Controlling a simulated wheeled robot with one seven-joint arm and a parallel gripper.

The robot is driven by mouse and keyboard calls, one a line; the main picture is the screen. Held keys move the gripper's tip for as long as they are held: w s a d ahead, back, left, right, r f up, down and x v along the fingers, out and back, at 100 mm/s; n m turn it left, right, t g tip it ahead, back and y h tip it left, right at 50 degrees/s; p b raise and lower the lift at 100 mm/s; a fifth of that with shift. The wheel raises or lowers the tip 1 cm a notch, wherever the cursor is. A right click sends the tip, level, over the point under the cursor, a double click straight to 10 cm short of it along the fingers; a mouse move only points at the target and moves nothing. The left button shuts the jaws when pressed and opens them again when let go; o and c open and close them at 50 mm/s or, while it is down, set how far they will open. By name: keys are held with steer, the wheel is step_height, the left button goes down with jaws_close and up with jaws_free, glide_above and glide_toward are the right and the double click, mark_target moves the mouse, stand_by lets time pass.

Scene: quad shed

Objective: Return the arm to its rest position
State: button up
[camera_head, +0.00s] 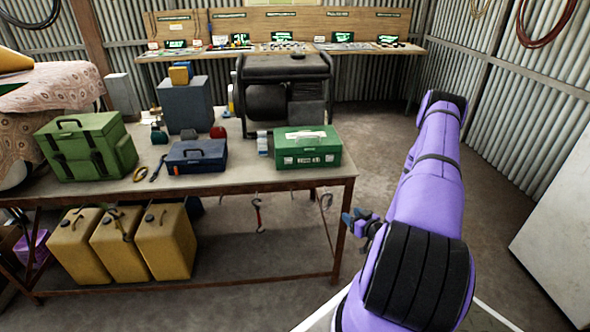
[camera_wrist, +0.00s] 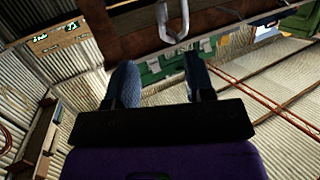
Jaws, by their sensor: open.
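My arm is purple with black bands and stretches up and forward on the right side of the head view. My gripper (camera_head: 357,222) shows small and blue to the left of the arm, just past the right end of the workbench (camera_head: 250,188). In the wrist view my gripper (camera_wrist: 160,82) has its two dark blue fingers well apart. I see nothing held between them. A green surface shows beyond the gap, with a pale hook (camera_wrist: 174,25) hanging above it in the picture.
The bench holds a green toolbox (camera_head: 310,148), a blue case (camera_head: 196,157) and a green bag (camera_head: 84,148). Yellow cans (camera_head: 165,240) stand beneath it. A black generator (camera_head: 285,88) stands behind. A pale panel (camera_head: 560,215) is at right; floor (camera_head: 400,130) lies clear between.

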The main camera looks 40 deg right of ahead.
steer(key=w+r+n+g, duration=0.2)
steer(key=w+r, duration=0.3)
steer(key=r, duration=0.3)
steer(key=w+r+n+g, duration=0.1)
steer(key=w+r+g, duration=0.1)
steer(key=w+r, duration=0.55)
steer(key=a+r+g, duration=0.1)
steer(key=a+r, duration=0.2)
steer(key=r, duration=0.4)
steer(key=a+r+g+h, duration=0.1)
steer(key=a+r, duration=0.3)
steer(key=r, duration=0.3)
steer(key=a+r+g, duration=0.1)
steer(key=a+r, duration=0.2)
steer(key=r, duration=0.5)
steer(key=s+a+r+m+g, duration=0.1)
steer(key=s+a+r, duration=1)
steer(key=a+r, duration=0.35)
steer(key=s+a+r+g+y, duration=0.1)
steer(key=s+a+r, duration=0.1)
steer(key=s+a, duration=0.3)
steer(key=s+a+r+g+y, duration=0.1)
steer(key=s+a, duration=0.5)
steer(key=s, duration=0.6)
steer(key=shift+s+r+y, duration=0.35)
steer(key=shift+s+y, duration=0.05)
steer(key=shift+y, duration=0.1)
